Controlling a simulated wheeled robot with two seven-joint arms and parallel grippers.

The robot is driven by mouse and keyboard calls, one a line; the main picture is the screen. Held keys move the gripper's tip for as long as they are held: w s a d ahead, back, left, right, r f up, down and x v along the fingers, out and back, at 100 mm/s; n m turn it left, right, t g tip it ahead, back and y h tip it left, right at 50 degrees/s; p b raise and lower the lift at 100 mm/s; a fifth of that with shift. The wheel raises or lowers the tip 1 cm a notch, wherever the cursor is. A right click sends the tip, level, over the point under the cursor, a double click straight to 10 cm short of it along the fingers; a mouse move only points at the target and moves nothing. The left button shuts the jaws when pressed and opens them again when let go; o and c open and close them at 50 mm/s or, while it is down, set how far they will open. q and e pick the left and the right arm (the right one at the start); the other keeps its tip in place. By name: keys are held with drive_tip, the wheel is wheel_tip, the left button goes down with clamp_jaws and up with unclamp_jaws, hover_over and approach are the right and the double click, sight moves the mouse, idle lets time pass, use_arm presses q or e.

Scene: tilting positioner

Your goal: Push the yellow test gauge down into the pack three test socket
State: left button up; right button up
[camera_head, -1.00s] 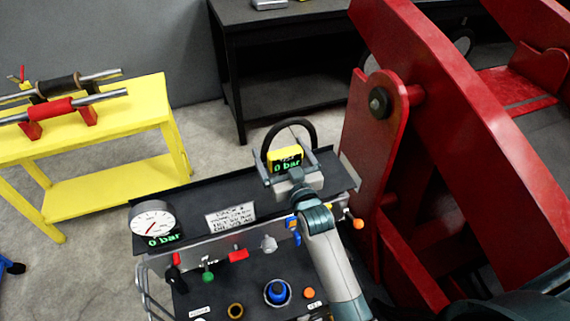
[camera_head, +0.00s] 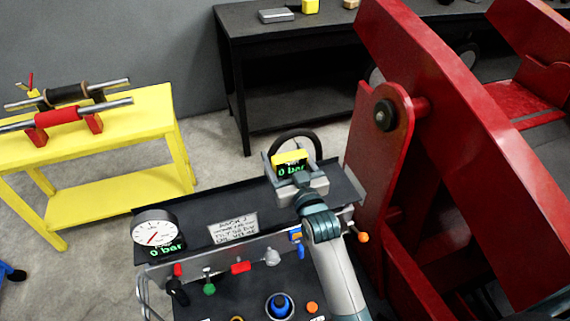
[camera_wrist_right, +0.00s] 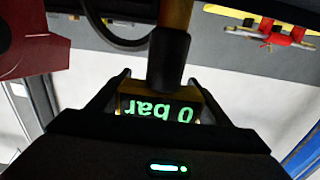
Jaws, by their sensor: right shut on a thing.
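The yellow test gauge (camera_head: 290,157) shows a green "0 bar" display in the head view, above the far right part of the dark panel shelf. My right gripper (camera_head: 295,170) is shut on it. In the right wrist view the gauge (camera_wrist_right: 160,107) sits between the two fingers of the gripper (camera_wrist_right: 160,95), its display upside down. A black sleeve and a brown rod-like part extend from it. I cannot make out the pack three test socket or whether the gauge touches it. My left gripper is out of view.
A round white dial gauge (camera_head: 154,228) and a lettered plate (camera_head: 233,229) are on the panel. Small coloured knobs and levers stand in front. A large red machine frame (camera_head: 378,150) rises close on the right. A yellow table (camera_head: 110,205) is at left, a black bench (camera_head: 285,80) behind.

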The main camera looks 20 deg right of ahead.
drive_tip(key=s+d+r+b, duration=0.3)
drive_tip(key=s+d+r, duration=0.4)
drive_tip(key=d+r, duration=0.1)
drive_tip(key=shift+s+d+r, duration=0.25)
drive_tip(key=shift+d, duration=0.2)
drive_tip(key=shift+f, duration=0.1)
